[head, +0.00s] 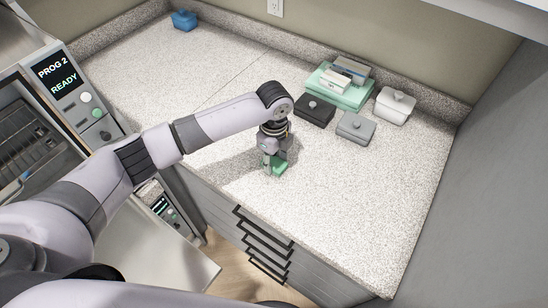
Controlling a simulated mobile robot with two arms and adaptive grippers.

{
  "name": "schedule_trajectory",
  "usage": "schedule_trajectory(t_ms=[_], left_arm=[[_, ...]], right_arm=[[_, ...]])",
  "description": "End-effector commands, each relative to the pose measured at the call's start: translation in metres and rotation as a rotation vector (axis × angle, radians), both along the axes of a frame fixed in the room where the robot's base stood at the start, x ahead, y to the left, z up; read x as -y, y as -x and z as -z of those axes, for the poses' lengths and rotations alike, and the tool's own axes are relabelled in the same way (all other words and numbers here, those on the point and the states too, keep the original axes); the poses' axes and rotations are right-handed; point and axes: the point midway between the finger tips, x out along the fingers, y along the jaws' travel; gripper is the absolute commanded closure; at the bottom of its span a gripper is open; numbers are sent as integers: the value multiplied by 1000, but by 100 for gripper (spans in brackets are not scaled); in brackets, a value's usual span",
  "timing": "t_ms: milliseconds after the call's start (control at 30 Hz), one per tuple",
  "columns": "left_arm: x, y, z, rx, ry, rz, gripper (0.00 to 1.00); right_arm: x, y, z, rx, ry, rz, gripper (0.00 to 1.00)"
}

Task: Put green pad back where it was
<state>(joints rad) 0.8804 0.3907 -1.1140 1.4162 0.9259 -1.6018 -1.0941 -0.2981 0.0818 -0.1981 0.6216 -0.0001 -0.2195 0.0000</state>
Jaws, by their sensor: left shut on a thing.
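The green pad (281,168) is a small green block low at the tip of my left gripper (274,166), near the front edge of the speckled counter. My left gripper points down and is shut on the pad, partly hiding it. I cannot tell whether the pad touches the counter. My right gripper is not in view.
A pale green tray (350,97) holding boxes stands at the back, with black (314,111), grey (355,127) and white (395,105) lidded boxes near it. A blue item (184,20) sits far left. An autoclave (70,95) stands left. The counter's right front is clear.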

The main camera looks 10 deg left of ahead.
Motion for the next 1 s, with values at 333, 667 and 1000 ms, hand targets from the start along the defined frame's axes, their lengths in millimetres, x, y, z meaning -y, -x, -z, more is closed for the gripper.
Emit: schedule_trajectory(t_ms=[333, 667, 1000], left_arm=[[0, 0, 2, 1, 0, 0, 55], [0, 0, 2, 1, 0, 0, 43], [1, -2, -15, 4, 3, 0, 43]], right_arm=[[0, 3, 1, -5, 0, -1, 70], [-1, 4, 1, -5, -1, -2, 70], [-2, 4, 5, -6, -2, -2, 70]])
